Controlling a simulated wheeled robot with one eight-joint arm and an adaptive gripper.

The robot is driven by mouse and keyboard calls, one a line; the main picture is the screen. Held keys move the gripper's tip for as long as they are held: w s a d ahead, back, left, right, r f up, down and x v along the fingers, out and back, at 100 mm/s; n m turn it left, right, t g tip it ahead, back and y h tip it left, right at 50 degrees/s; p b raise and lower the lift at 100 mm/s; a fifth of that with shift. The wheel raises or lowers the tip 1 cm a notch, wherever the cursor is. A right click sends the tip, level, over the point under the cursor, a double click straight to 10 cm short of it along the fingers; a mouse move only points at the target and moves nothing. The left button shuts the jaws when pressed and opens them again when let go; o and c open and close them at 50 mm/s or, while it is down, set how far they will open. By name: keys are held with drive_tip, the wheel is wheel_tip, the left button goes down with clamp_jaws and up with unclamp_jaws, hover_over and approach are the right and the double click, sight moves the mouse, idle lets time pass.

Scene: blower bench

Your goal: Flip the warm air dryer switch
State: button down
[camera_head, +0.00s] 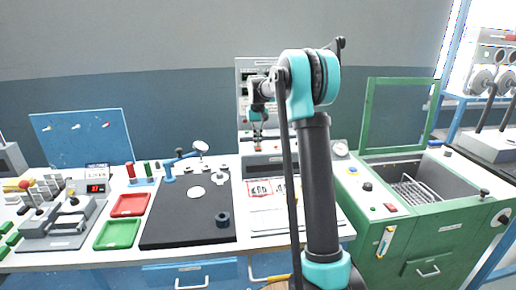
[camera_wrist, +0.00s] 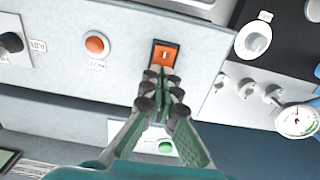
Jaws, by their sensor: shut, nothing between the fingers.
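An orange rocker switch (camera_wrist: 164,55) in a black frame sits on a light grey panel (camera_wrist: 205,60) in the wrist view. My gripper (camera_wrist: 160,74) is shut and empty. Its fingertips are at the switch's lower edge in the picture and overlap its frame; I cannot tell whether they touch it. A round orange-red button (camera_wrist: 96,44) with a label sits left of the switch. A black knob (camera_wrist: 10,42) marked AIR is farther left. In the head view, my arm reaches to an upright grey unit (camera_head: 246,68) at the back of the bench and partly hides it.
A black plate (camera_head: 185,225), a red tray (camera_head: 129,205) and a green tray (camera_head: 118,234) lie on the bench to the left. A green machine (camera_head: 440,225) with an open basin stands right. A dial gauge (camera_wrist: 297,121) and valves are near my gripper's right side.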

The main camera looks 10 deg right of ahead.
drive_tip(key=shift+r, duration=3.5)
drive_tip(key=shift+s, duration=0.1)
